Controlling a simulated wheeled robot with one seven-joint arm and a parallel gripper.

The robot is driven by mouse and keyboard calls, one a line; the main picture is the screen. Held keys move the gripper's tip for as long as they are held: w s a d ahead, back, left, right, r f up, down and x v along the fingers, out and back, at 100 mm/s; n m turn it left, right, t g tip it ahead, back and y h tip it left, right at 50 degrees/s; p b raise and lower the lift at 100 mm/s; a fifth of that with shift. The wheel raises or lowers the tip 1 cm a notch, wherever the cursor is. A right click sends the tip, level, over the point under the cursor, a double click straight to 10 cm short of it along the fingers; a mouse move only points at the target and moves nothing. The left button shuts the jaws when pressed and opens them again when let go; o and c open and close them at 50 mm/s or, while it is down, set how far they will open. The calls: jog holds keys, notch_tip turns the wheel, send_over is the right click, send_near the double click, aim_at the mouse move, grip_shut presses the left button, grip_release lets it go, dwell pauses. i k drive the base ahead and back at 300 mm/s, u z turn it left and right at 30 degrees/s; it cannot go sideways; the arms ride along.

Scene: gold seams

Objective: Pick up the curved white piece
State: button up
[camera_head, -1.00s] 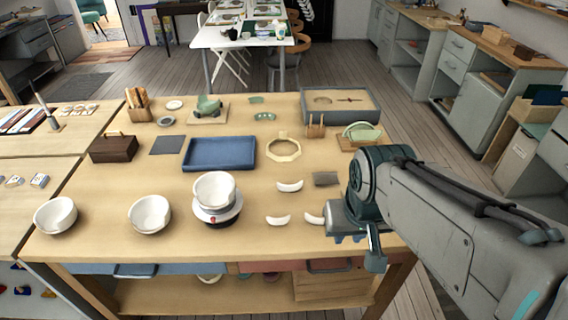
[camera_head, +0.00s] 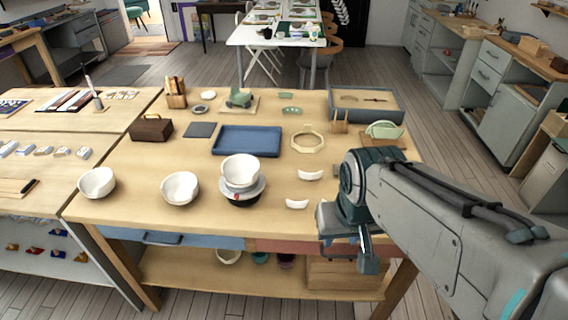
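Two curved white pieces lie on the wooden table: an upper one (camera_head: 310,175) and a lower one (camera_head: 297,204), both right of the stacked white bowls. My gripper (camera_head: 345,248) hangs at the table's front right, just right of and nearer than the lower piece. My arm hides the table behind it, where another white piece showed earlier. Its fingers are partly covered by my wrist, so their opening and the space between them cannot be made out.
A stack of white bowls (camera_head: 241,172) and a single bowl (camera_head: 180,188) stand left of the pieces. A blue tray (camera_head: 247,141) and a wooden ring (camera_head: 307,139) lie behind. The table's front edge is close to my gripper.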

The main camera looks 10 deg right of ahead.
aim_at(309, 176)
jog(key=u, duration=0.8)
jog(key=k, duration=1.1)
jog(key=u, duration=1.05)
jog(key=i, duration=0.7)
jog(key=z, duration=0.4)
jog(key=i, duration=0.95)
jog(key=z, duration=1.3)
jog(key=i, duration=0.5)
jog(key=z, duration=0.55)
